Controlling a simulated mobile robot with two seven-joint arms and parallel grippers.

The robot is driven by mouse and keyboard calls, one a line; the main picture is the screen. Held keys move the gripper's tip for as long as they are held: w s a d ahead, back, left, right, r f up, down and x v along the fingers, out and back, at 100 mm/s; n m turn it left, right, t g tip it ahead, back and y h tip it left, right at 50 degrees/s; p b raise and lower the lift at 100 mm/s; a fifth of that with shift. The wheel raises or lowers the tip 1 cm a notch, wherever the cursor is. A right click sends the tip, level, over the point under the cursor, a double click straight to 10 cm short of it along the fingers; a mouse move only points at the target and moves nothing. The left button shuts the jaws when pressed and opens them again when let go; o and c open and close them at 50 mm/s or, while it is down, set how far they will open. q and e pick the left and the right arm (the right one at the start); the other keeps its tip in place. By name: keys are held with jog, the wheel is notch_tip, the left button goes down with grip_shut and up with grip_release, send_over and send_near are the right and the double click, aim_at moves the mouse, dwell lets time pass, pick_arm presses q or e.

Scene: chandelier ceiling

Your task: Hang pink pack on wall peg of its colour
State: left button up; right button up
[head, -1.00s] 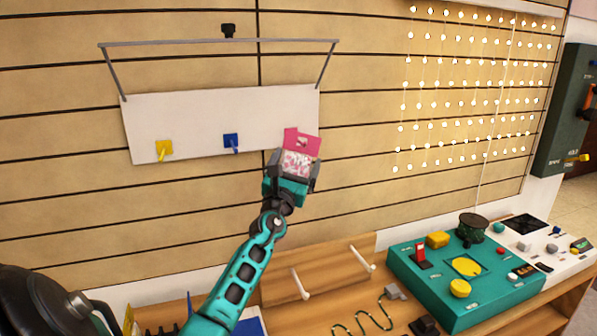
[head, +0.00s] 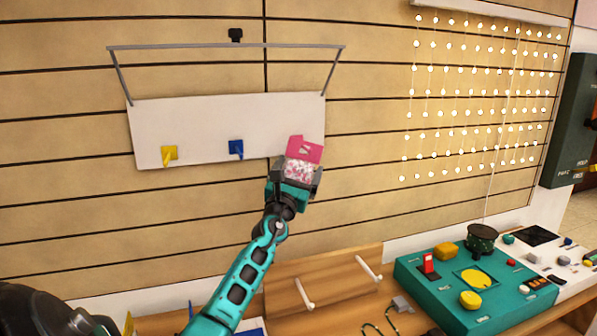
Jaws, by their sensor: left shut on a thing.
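The pink pack (head: 304,151) has a solid pink top with a small hang hole and a patterned pink-and-white lower part. My left gripper (head: 296,178) is shut on its lower part and holds it upright in front of the right end of the white wall board (head: 205,110). A yellow peg (head: 168,154) and a blue peg (head: 236,148) stick out of the board to the left of the pack. No pink peg shows; the pack and gripper cover the board's lower right corner. I cannot tell whether the pack touches anything there. My right gripper is not in view.
A grey bar frame (head: 230,46) juts out above the board. Below, a wooden rack with two white pegs (head: 368,269) and a teal control box (head: 430,275) stand on the bench. Hanging light strings (head: 480,100) cover the wall at right.

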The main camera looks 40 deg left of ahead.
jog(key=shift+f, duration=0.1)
pick_arm(q)
jog(key=o, duration=0.8)
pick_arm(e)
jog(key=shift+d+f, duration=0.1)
pick_arm(q)
jog(key=shift+s+d+f, duration=0.2)
jog(key=shift+s, duration=0.2)
jog(key=v, duration=1.2)
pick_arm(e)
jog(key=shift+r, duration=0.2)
